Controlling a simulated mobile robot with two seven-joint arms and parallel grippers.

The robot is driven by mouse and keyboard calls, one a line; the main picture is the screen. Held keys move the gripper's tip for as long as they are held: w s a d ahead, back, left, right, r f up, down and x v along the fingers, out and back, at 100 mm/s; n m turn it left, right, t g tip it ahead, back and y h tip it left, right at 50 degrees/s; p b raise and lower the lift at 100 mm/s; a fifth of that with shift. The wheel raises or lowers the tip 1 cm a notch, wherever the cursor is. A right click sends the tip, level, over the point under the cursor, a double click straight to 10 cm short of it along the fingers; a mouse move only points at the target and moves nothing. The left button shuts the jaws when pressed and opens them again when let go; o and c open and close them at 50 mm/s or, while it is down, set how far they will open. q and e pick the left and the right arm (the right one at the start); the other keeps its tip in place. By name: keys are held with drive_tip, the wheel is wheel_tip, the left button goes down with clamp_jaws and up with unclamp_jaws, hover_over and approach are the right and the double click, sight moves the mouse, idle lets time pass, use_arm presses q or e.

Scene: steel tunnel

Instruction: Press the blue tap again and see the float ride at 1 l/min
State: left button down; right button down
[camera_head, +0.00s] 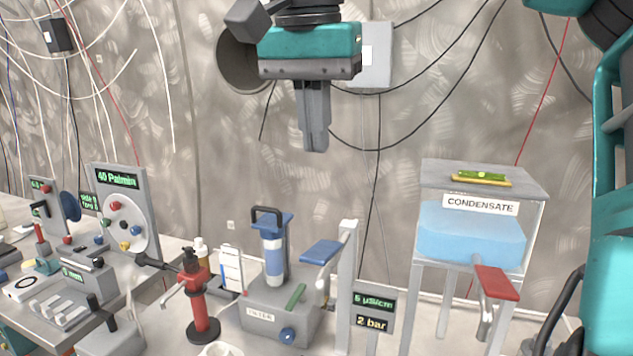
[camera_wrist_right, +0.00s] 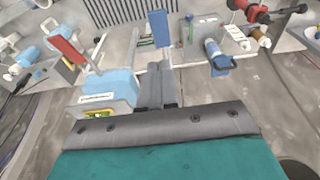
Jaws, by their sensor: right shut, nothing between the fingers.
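The blue tap (camera_head: 322,251) is a flat blue lever reaching left from the top of a grey post (camera_head: 346,290), beside the filter unit. It also shows in the wrist view as a blue paddle (camera_wrist_right: 159,28), beyond my fingertips. My right gripper (camera_head: 314,148) points down, shut and empty, in the air above the blue tap and clear of it in the picture. Its fingers (camera_wrist_right: 156,82) show pressed together in the wrist view. I cannot make out a float or a 1 l/min scale. My left gripper is not in view.
The filter unit (camera_head: 265,318) carries a blue-and-white cylinder (camera_head: 273,258). A display (camera_head: 374,310) reads about 5 µS/cm and 2 bar. The condensate tank (camera_head: 468,238) with a red lever (camera_head: 497,283) stands right. A red stand (camera_head: 196,300) is left. Cables hang on the wall.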

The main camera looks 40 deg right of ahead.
approach(321, 252)
drive_tip(key=f, duration=0.3)
drive_tip(key=d+f, duration=0.1)
drive_tip(key=f, duration=0.1)
drive_tip(key=shift+w, duration=0.3)
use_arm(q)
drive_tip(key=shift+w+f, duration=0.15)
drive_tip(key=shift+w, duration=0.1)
use_arm(e)
drive_tip(key=shift+a+f, duration=0.15)
drive_tip(key=shift+f, duration=0.3)
use_arm(q)
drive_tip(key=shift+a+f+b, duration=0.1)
drive_tip(key=shift+b, duration=0.25)
